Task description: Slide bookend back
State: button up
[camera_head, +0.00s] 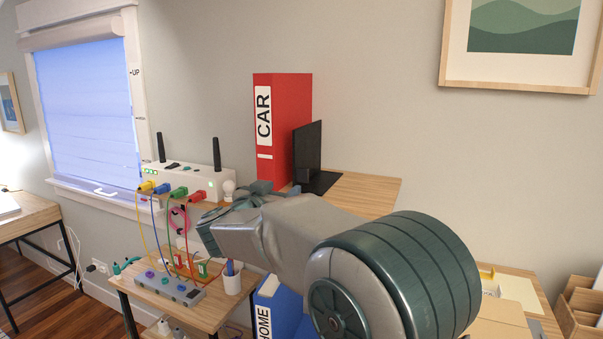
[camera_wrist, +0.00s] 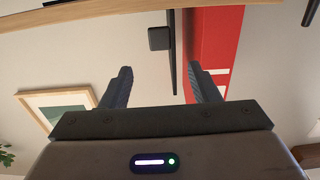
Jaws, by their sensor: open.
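A black bookend (camera_head: 308,148) stands upright on the wooden shelf top (camera_head: 372,192), beside the red CAR binder (camera_head: 289,110). Its flat foot lies on the wood to the right. In the wrist view, which looks upside down, the bookend (camera_wrist: 173,60) shows edge-on against the red binder (camera_wrist: 217,42), with a small dark block on its other side. My gripper (camera_head: 236,195) is at the front of the shelf, below and left of the bookend. In the wrist view my gripper (camera_wrist: 161,85) is open and empty, its fingers pointing toward the bookend, which appears between them, apart from both.
A white router (camera_head: 186,181) with antennas and coloured cables stands left of the binder. Below are a power strip (camera_head: 172,292), a pen cup (camera_head: 232,281) and a blue HOME binder (camera_head: 278,306). The shelf top right of the bookend is clear.

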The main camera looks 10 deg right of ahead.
aim_at(301, 175)
jog(key=p+x, duration=0.3)
jog(key=x, duration=1)
jog(key=shift+c, duration=0.2)
